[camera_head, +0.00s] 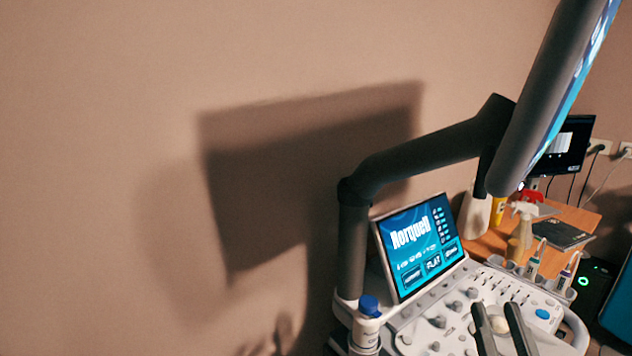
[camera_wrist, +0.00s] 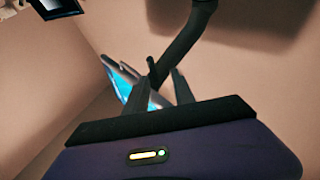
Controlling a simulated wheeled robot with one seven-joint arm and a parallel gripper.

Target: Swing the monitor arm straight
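The dark monitor arm (camera_head: 425,155) rises from a post at the back left of the ultrasound console (camera_head: 405,335). It bends and reaches right to a large monitor (camera_head: 545,95), seen nearly edge-on, tilted, with a thin strip of blue screen showing. My gripper (camera_head: 495,306) is low in the head view, over the console's control panel, its two dark fingers apart with nothing between them. In the wrist view my gripper (camera_wrist: 161,85) also looks open and empty. A dark curved bar (camera_wrist: 185,38), seemingly the monitor arm, shows beyond the fingers. Contact cannot be seen.
A lit touchscreen (camera_head: 420,245) stands upright on the console, beside a blue-capped bottle (camera_head: 368,320). Several probes (camera_head: 535,255) sit at the right edge. A wooden desk (camera_head: 580,220) with a small monitor (camera_head: 568,148) is behind. The wall (camera_head: 110,160) at left is bare.

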